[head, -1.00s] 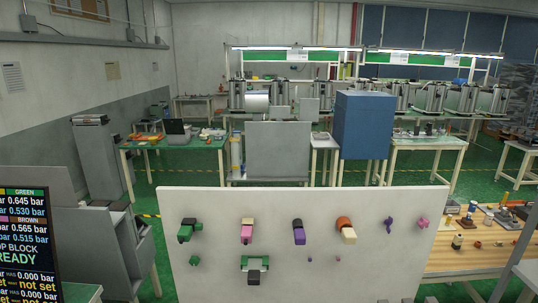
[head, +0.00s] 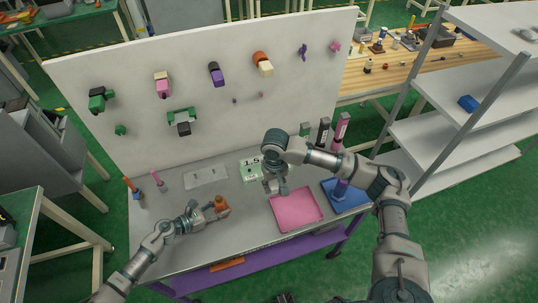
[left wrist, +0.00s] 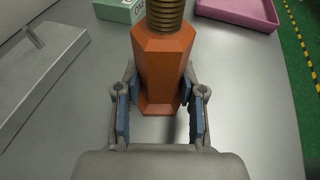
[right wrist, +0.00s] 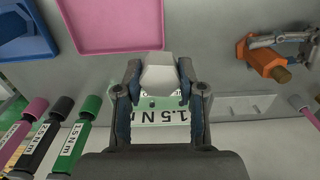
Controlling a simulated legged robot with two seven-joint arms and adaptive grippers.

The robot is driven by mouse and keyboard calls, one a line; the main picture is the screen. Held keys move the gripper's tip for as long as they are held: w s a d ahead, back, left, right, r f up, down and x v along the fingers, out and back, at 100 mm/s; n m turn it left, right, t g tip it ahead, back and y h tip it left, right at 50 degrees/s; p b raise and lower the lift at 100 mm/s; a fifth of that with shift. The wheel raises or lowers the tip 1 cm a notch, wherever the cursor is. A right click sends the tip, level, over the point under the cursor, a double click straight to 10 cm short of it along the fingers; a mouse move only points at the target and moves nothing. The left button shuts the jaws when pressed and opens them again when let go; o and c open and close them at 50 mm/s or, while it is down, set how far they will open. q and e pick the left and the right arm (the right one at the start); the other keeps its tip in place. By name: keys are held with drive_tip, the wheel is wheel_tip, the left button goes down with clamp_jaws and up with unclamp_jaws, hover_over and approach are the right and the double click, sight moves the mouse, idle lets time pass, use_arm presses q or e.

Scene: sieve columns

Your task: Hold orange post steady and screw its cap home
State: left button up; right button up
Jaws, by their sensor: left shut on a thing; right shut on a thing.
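The orange post (head: 221,203) stands on the grey bench. In the left wrist view the orange post (left wrist: 163,65) has a six-sided body with a bare brass thread (left wrist: 165,15) on top. My left gripper (head: 212,210) is shut around its body; one finger lies on each side in the left wrist view (left wrist: 158,112). My right gripper (head: 276,186) is shut on a pale, six-sided cap (right wrist: 160,78), held between the fingertips (right wrist: 158,88) above the bench. The cap is apart from the post, which shows at the upper right of the right wrist view (right wrist: 262,60).
A green 1.5 N m block (head: 250,168) is behind my right gripper. A pink tray (head: 297,210) and a blue tray (head: 352,205) lie to the right. Labelled tools (head: 323,132) stand at the back. A grey plate (head: 206,177) and a pegboard (head: 200,120) are behind.

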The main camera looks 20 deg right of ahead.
wheel_tip(320, 180, up, 4)
drive_tip(key=m, duration=0.1)
hover_over(218, 198)
drive_tip(key=shift+w+a, duration=0.15)
drive_tip(key=shift+d, duration=0.25)
drive_tip(key=shift+f, duration=0.3)
drive_tip(key=shift+a+f, duration=0.1)
drive_tip(key=shift+f, duration=2.05)
drive_tip(key=shift+f, duration=1.5)
drive_tip(key=shift+m, duration=0.3)
